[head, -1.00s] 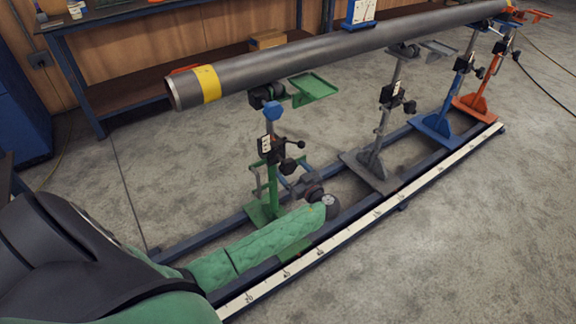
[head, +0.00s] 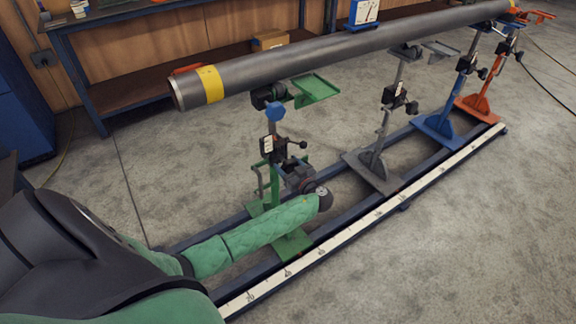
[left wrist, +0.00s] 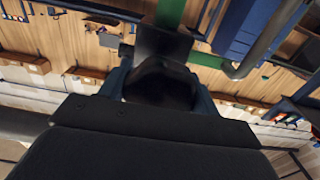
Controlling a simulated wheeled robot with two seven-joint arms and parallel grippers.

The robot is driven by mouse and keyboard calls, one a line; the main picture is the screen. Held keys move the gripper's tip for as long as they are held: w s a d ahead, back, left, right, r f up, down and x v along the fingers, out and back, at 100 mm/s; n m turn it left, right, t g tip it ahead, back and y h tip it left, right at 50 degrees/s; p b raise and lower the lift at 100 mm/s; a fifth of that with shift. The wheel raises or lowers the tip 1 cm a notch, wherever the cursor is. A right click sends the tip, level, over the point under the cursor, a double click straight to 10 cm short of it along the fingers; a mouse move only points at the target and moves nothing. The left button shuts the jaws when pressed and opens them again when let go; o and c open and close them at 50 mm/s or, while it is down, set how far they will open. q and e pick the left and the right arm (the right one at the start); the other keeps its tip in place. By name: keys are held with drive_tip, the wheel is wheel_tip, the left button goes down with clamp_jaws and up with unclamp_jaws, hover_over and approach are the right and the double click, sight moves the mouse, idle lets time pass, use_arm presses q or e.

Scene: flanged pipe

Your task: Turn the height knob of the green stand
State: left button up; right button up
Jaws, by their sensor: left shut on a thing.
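The green stand (head: 274,190) is nearest on the rail, with a black clamp block and white label (head: 266,146) on its post. A black handle with a ball end shows right of the block. My left gripper (head: 292,172) is just below the block, shut on the black height knob, which it mostly hides in the head view. In the left wrist view a dark knob (left wrist: 160,85) sits between the fingers, with the green post (left wrist: 171,12) beyond it. My right gripper is in neither view.
A long grey pipe (head: 330,56) with a yellow band lies above the stands. Grey (head: 380,140), blue (head: 455,95) and orange (head: 488,85) stands follow along the dark blue rail. A white scale strip (head: 390,205) runs along its front. Open floor lies to the right.

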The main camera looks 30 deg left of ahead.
use_arm(q)
drive_tip(key=m+b, duration=0.1)
drive_tip(key=m, duration=0.2)
drive_tip(key=shift+f, duration=0.1)
drive_tip(key=shift+m, duration=0.9)
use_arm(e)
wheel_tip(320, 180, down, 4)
use_arm(q)
drive_tip(key=shift+m, duration=0.9)
drive_tip(key=m+p, duration=0.1)
drive_tip(key=m, duration=0.1)
drive_tip(key=m+p, duration=0.1)
drive_tip(key=m, duration=0.2)
drive_tip(key=m+p, duration=0.1)
drive_tip(key=m, duration=0.1)
drive_tip(key=shift+r+m, duration=0.25)
drive_tip(key=shift+m, duration=0.55)
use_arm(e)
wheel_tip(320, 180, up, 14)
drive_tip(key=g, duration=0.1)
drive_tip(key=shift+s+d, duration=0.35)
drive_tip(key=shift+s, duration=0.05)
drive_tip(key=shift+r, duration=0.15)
